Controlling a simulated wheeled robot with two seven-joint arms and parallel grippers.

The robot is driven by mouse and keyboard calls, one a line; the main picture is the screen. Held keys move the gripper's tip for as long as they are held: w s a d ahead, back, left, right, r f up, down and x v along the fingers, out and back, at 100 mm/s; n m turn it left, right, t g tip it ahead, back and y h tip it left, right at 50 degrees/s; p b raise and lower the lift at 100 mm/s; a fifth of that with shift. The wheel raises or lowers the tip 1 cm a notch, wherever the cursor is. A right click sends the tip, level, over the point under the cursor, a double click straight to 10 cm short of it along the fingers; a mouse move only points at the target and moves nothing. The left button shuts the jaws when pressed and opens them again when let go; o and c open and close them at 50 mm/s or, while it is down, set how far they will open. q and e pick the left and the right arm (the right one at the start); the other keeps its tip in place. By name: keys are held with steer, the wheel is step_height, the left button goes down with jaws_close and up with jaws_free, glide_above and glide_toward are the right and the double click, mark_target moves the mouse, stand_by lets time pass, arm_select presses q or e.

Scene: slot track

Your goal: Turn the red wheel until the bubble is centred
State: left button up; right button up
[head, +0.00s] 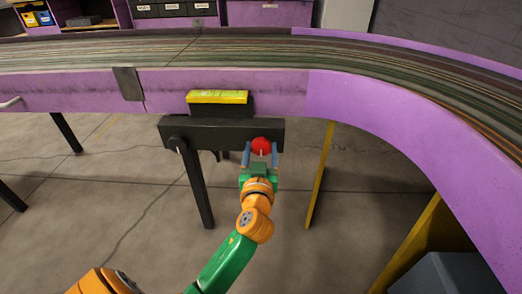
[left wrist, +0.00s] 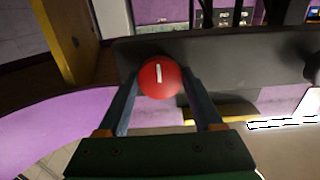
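The red wheel (head: 261,146) is a round knob with a pale mark, on the right end of a dark beam (head: 222,133) below the track. In the left wrist view the red wheel (left wrist: 160,77) shows its white mark running nearly up and down. My left gripper (head: 261,152) has one finger on each side of the wheel; in the left wrist view the fingers (left wrist: 160,85) appear to touch its rim. A yellow-topped level (head: 218,97) sits above the beam; its bubble is too small to make out. My right gripper is not in view.
A purple-sided slot track (head: 330,87) curves behind and to the right. A dark leg (head: 196,185) and a yellow post (head: 320,175) stand below. A grey box (head: 445,275) is at the lower right. The floor (head: 100,240) at left front is mostly clear.

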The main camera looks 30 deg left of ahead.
arm_select(q)
steer(key=c, duration=0.6)
steer(key=shift+c, duration=0.3)
